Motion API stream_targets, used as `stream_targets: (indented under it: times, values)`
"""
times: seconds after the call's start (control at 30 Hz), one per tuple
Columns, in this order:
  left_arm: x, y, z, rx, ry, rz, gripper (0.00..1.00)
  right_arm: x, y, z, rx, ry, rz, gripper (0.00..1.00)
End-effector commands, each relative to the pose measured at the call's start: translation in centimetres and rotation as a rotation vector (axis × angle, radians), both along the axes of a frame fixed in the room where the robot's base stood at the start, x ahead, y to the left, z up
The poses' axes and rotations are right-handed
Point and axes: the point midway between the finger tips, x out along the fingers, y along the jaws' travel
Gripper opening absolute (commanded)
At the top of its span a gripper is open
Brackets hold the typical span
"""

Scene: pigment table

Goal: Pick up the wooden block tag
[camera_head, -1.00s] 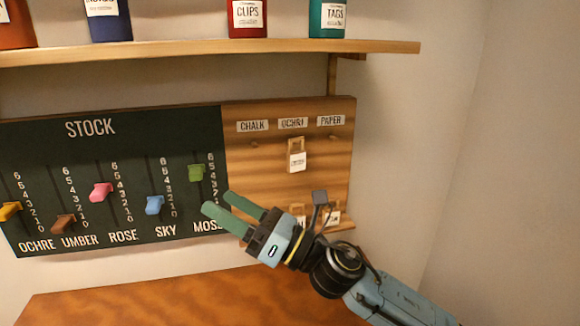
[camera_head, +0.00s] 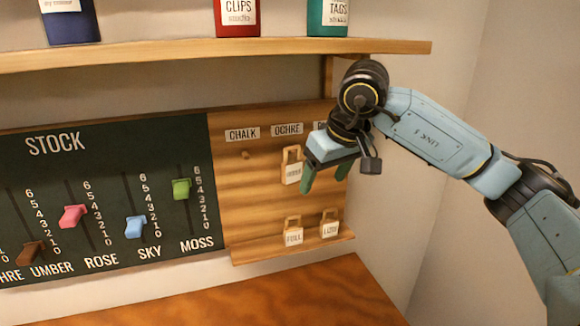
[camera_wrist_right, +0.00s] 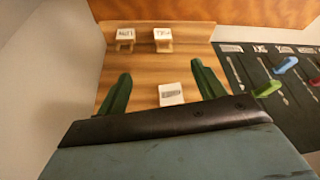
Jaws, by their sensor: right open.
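One wooden block tag (camera_head: 292,168) with a white label hangs under the OCHRE sign on the board. Two more tags stand on the low ledge: one labelled FULL (camera_head: 293,235) and one apparently labelled LOW (camera_head: 329,229). My right gripper (camera_head: 324,182) points down in front of the board, just right of the hanging tag, open and empty. In the right wrist view the hanging tag's white label (camera_wrist_right: 171,94) shows between the open green fingers (camera_wrist_right: 160,72), apart from both. The ledge tags (camera_wrist_right: 125,36) appear beyond the fingertips. My left gripper is not in view.
The wooden board (camera_head: 260,195) has a bare peg under CHALK (camera_head: 242,134); my arm covers the PAPER area. The STOCK board (camera_head: 110,215) with coloured sliders is to the left. A shelf (camera_head: 200,52) with jars runs above. The tabletop (camera_head: 270,300) below is clear.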

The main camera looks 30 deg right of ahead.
Motion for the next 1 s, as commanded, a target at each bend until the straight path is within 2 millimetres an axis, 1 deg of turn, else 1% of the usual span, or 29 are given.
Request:
stream_targets:
  times: [0.1,0.2,0.3,0.57,0.87,0.9,1.0]
  values:
    - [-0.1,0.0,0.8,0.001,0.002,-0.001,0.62,2.2,0.3,0.2,0.005,0.003,0.002,0.69]
    - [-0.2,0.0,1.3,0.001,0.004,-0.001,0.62,4.0,0.4,0.2,0.007,0.001,0.001,0.69]
    - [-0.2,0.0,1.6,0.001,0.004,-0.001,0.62,5.2,0.4,0.1,0.006,0.002,0.001,0.69]
    - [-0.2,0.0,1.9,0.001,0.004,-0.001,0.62,6.8,0.5,0.0,0.007,0.001,0.002,0.69]
    - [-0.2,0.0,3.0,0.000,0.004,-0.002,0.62,10.6,0.7,0.1,0.008,0.001,0.002,0.69]
    - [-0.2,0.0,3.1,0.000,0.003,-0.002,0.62,10.9,0.6,0.0,0.007,0.002,0.002,0.69]
    - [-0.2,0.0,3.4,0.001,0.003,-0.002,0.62,11.0,0.6,-0.9,0.005,0.003,0.002,0.69]
